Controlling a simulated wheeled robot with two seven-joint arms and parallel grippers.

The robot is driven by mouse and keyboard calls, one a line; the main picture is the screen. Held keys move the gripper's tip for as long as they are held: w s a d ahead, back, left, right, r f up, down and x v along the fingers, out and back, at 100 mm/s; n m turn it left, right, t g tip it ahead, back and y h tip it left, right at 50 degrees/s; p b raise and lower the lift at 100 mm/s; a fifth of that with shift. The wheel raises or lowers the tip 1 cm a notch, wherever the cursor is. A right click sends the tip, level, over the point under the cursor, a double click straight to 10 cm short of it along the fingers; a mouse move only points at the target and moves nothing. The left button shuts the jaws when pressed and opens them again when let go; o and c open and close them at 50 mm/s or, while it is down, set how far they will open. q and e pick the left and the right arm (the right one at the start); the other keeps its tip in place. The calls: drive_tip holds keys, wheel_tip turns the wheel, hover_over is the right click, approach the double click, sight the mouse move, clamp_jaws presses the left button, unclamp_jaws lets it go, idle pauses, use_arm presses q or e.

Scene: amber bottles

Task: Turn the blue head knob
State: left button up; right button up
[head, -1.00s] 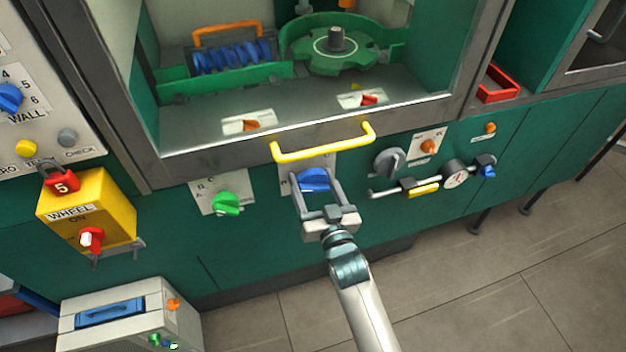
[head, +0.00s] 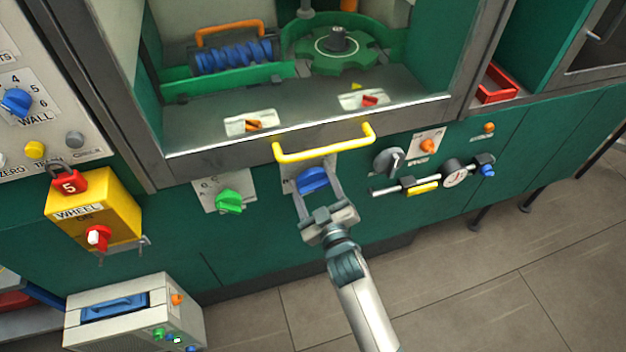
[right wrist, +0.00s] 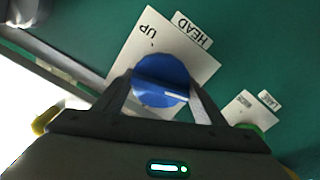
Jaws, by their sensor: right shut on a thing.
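The blue head knob (head: 313,180) sits on a pale plate on the green machine front, below the yellow handle. It also shows in the right wrist view (right wrist: 160,78), on a white plate reading "UP" beside a "HEAD" label. My right gripper (head: 316,188) reaches up to it from below, its two fingers on either side of the knob and shut on it. My left gripper is not in view.
The yellow handle (head: 323,147) runs just above the knob. A green knob (head: 229,201) is to the left; a grey knob (head: 388,162) and a gauge (head: 456,172) are to the right. A yellow wheel box (head: 105,207) stands out at far left.

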idle(0.3)
drive_tip(key=o, duration=1)
drive_tip(key=shift+o, duration=0.2)
drive_tip(key=b+v, duration=0.4)
drive_tip(key=v, duration=1.3)
drive_tip(key=shift+s, duration=0.2)
